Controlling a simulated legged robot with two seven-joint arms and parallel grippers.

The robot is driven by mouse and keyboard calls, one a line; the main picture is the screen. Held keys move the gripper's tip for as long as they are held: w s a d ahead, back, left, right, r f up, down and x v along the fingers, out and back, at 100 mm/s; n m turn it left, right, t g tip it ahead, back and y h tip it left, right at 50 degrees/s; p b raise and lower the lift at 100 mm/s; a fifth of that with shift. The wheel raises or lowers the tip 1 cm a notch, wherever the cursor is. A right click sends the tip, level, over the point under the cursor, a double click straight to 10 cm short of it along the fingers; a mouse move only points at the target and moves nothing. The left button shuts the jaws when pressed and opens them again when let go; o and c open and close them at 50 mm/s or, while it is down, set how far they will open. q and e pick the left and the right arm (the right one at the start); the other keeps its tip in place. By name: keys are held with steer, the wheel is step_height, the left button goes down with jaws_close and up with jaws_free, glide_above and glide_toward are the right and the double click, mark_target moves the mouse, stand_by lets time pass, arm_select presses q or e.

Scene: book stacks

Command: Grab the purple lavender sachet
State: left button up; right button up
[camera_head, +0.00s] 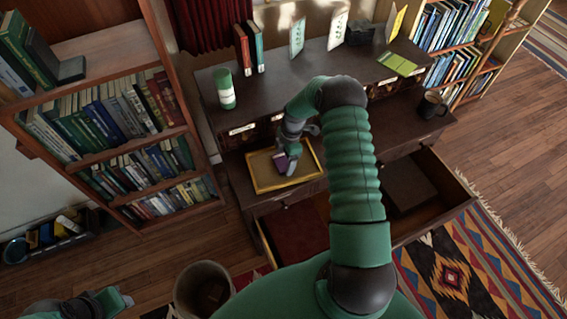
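The small purple lavender sachet (281,163) is at the yellow-rimmed tray (258,184) on the dark desk. My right gripper (291,150) points down right at the sachet, and its fingers overlap it in the picture. The fingers are too small and covered to tell whether they are closed on it, or whether the sachet touches the tray. My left gripper (118,298) is low at the bottom left, far from the desk and close to the floor in the picture; its finger opening is not clear.
The desk (300,88) holds a green-and-white canister (224,90), two upright books (249,48), cards, a green book (397,64) and a mug (432,104). An open drawer (446,200) juts out below. A bookcase (128,150) stands left, a bin (203,287) in front.

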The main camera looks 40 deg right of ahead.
steer(key=shift+a, duration=0.1)
steer(key=c, duration=0.6)
steer(key=shift+c, duration=0.2)
steer(key=shift+r, duration=0.1)
